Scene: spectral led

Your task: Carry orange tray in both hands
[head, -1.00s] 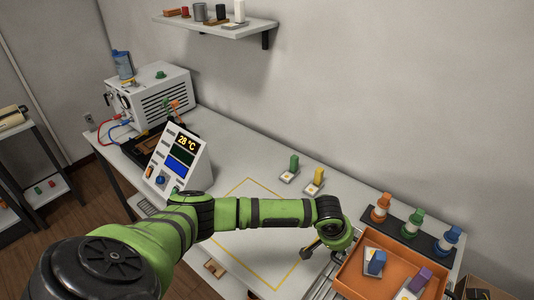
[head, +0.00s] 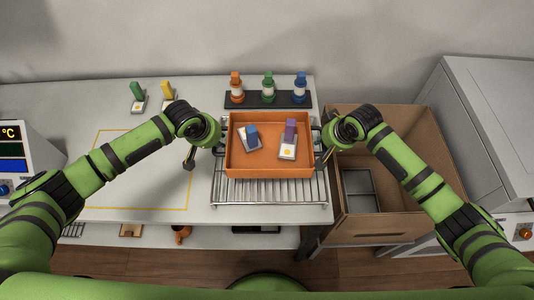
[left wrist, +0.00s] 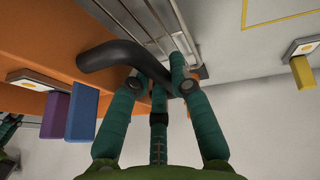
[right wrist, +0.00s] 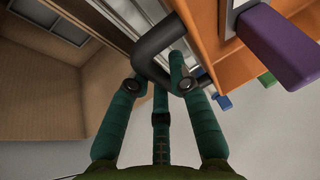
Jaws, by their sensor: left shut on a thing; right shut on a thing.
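The orange tray (head: 268,167) is at the centre of the head view, over a metal rack, and looks level. It holds a blue-topped piece (head: 252,132) and a purple-topped piece (head: 289,139) on small white bases. My left gripper (head: 220,146) is at the tray's left side, shut on its dark handle, which shows in the left wrist view (left wrist: 112,55). My right gripper (head: 325,146) is at the right side, shut on the other dark handle, seen in the right wrist view (right wrist: 152,50). Whether the tray touches the rack is unclear.
The metal rack (head: 270,192) lies under and in front of the tray. Orange, green and blue bottles stand on a dark strip (head: 268,99) behind it. An open cardboard box (head: 385,228) is at the right. Green and yellow pieces (head: 167,92) stand at the left, beyond a yellow-outlined area (head: 140,208).

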